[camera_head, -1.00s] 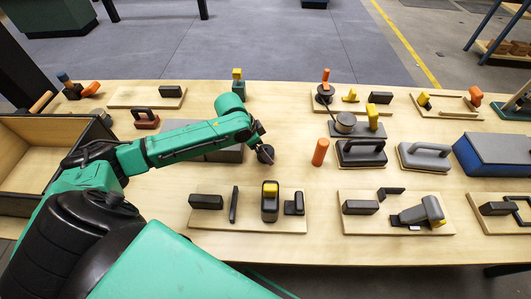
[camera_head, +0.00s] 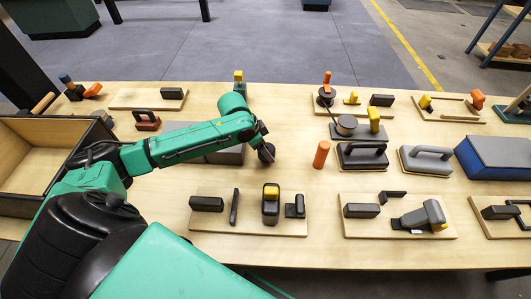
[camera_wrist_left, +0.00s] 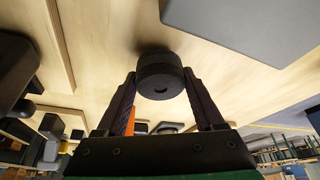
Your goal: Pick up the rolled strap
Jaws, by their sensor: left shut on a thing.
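The rolled strap (camera_head: 266,153) is a dark round roll near the middle of the table. In the left wrist view the rolled strap (camera_wrist_left: 160,76) sits between the two fingertips as a black ribbed cylinder. My left gripper (camera_head: 262,142) reaches it from the left, and in the left wrist view the fingers of my left gripper (camera_wrist_left: 160,88) are shut on its two sides. The roll is at or very close to the table top; I cannot tell whether it touches. My right gripper is not in view.
An orange cylinder (camera_head: 321,154) stands to the right of the roll. A grey flat block (camera_head: 230,155) lies just left, partly behind my arm. Boards with tools (camera_head: 250,228) line the front. An open wooden box (camera_head: 35,165) is at the left.

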